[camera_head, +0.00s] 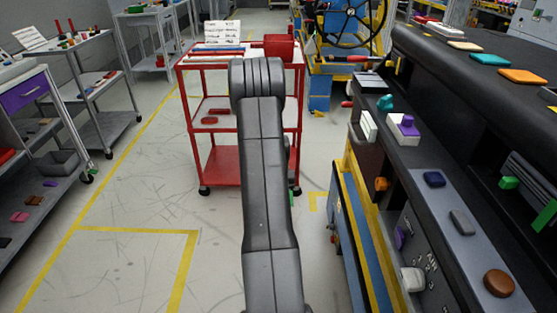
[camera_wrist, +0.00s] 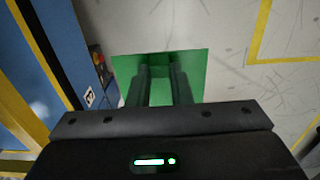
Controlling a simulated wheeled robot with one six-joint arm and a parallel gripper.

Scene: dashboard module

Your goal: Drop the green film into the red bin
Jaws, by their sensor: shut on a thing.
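The green film (camera_wrist: 196,72) is a flat green sheet in the wrist view. My gripper (camera_wrist: 158,72) is shut on it, with the film spreading out to both sides of the dark fingers above the floor. In the head view only a small green sliver (camera_head: 293,199) shows at the right edge of my arm; my gripper is hidden behind the arm there. The red bin (camera_head: 279,47) stands at the right end of the red cart's top shelf, beyond my arm. My gripper is apart from it.
The red cart (camera_head: 213,165) stands ahead, with a sign and long parts on top. The dark dashboard (camera_head: 440,150) with several coloured pieces is at the right. Grey carts (camera_head: 100,60) line the left. Floor (camera_head: 140,190) between is clear.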

